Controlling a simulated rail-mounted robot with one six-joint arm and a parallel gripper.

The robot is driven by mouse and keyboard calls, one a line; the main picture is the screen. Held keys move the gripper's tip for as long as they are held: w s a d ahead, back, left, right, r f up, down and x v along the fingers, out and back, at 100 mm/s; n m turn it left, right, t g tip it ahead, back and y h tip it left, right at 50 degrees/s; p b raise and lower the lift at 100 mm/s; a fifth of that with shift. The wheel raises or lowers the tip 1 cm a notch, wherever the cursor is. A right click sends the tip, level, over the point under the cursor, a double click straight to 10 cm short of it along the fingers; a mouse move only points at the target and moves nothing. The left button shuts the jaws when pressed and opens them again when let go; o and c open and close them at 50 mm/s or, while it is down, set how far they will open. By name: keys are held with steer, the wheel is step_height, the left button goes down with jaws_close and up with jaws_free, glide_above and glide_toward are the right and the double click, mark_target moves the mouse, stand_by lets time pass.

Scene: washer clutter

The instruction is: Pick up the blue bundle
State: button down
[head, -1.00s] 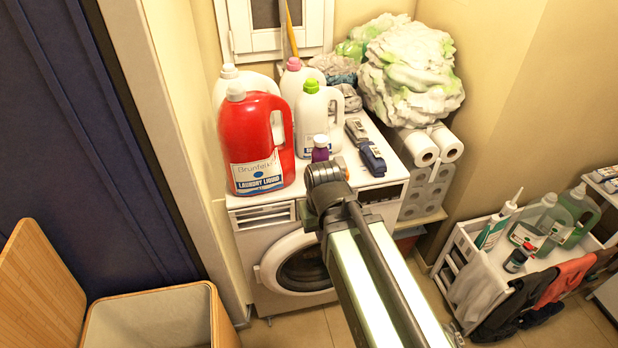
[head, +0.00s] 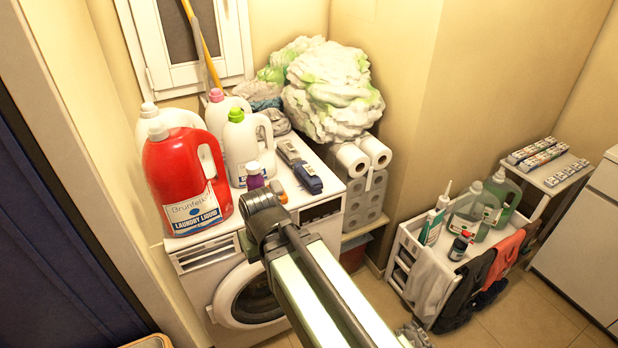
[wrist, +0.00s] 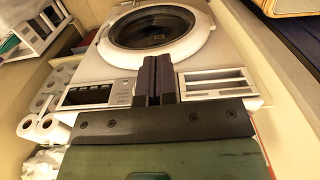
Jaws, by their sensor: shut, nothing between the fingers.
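A dark blue bundle (head: 308,178) with a pale band lies on top of the white washing machine (head: 330,187), near its front right edge. A similar grey bundle (head: 290,152) lies just behind it. My gripper (wrist: 161,60) shows in the wrist view with its two dark fingers together and nothing between them. It is in front of the washer's front panel, apart from the blue bundle. The wrist view appears upside down and does not show the bundle. In the head view my arm crosses in front of the washer, and I cannot make out the fingers.
A red detergent jug (head: 185,180), white bottles and a small purple bottle (head: 254,177) stand left of the bundle. A white cart (head: 405,243) with bottles stands on the floor farther right.

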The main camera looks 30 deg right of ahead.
steer(key=c, duration=1.8)
jaws_free()
steer(key=o, duration=1.2)
steer(key=shift+o, duration=0.2)
